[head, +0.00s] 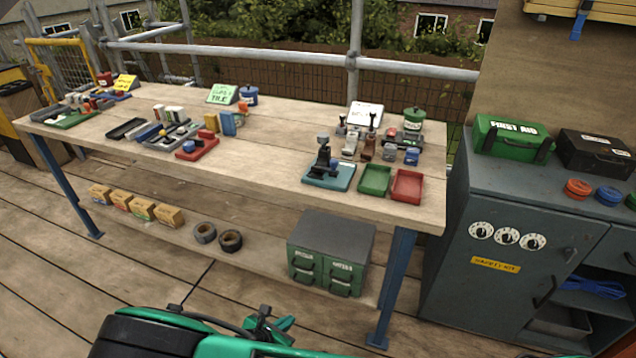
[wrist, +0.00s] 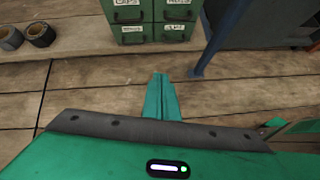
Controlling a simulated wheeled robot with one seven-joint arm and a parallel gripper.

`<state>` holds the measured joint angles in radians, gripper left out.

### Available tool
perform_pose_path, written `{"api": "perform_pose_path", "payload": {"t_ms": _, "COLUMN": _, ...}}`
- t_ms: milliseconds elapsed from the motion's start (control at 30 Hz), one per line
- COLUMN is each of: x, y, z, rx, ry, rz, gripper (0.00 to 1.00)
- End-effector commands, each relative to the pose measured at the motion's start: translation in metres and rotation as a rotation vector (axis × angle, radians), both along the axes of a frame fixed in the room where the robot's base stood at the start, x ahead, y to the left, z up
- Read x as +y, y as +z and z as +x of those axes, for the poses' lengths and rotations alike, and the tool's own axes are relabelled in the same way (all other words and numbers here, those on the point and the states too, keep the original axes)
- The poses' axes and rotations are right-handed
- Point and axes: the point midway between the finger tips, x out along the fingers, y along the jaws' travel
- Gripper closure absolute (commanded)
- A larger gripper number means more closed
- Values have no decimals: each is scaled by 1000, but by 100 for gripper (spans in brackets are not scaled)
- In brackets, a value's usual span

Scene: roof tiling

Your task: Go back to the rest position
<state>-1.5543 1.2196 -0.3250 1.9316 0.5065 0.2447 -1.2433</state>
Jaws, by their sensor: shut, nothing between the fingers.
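My gripper (wrist: 160,80) shows in the wrist view as two green fingers held together, with nothing between them. It points over the bare plank floor, in front of the workbench. In the head view my green and black arm is low at the bottom edge, below the workbench (head: 270,150) and apart from it. Nothing is touching the fingers.
A green drawer cabinet (head: 328,252) stands on the bench's lower shelf, beside two dark tape rolls (head: 230,240) and several small boxes (head: 143,208). A blue bench leg (head: 393,285) stands right of it. A grey cabinet (head: 505,270) stands at right. Floor planks ahead are clear.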

Motion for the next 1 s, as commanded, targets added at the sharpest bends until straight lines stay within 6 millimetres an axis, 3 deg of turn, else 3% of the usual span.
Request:
{"api": "perform_pose_path", "payload": {"t_ms": 167, "x": -20, "y": 25, "z": 18, "rx": 4, "ry": -134, "rz": 57, "gripper": 100}}
{"api": "perform_pose_path", "payload": {"t_ms": 367, "x": -61, "y": 68, "z": 45, "rx": 5, "ry": -374, "rz": 155, "gripper": 100}}
{"api": "perform_pose_path", "payload": {"t_ms": 700, "x": -152, "y": 149, "z": 78, "rx": -16, "ry": -832, "rz": 339, "gripper": 100}}
{"api": "perform_pose_path", "payload": {"t_ms": 1000, "x": -238, "y": 216, "z": 82, "rx": -54, "ry": -1220, "rz": 490, "gripper": 100}}
